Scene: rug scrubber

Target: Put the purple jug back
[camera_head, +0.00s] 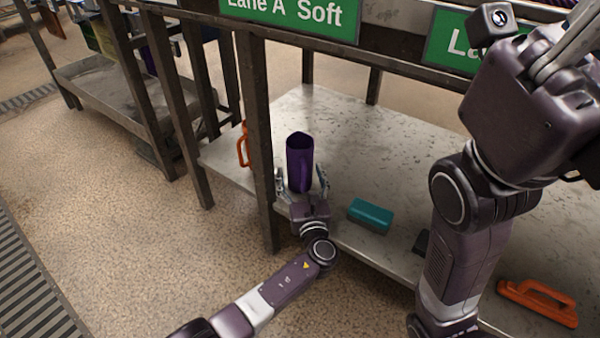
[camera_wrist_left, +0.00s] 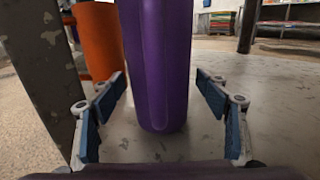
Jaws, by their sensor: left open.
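The purple jug (camera_head: 300,160) stands upright on the metal shelf (camera_head: 360,130) near its front edge, just right of a dark post. My left gripper (camera_head: 303,182) is open at the jug's near side, its fingers to the left and right of the jug's lower part. In the left wrist view the jug (camera_wrist_left: 156,70) stands between and beyond the open fingers (camera_wrist_left: 160,100), with gaps on both sides. Its top is cut off there. My right arm fills the right side of the head view; its gripper's fingertips are out of frame.
A dark post (camera_head: 262,130) stands close left of my left gripper. An orange jug (camera_head: 243,145) is behind it. A teal block (camera_head: 370,215) and an orange-handled tool (camera_head: 540,302) lie along the shelf's front. The shelf behind the purple jug is clear.

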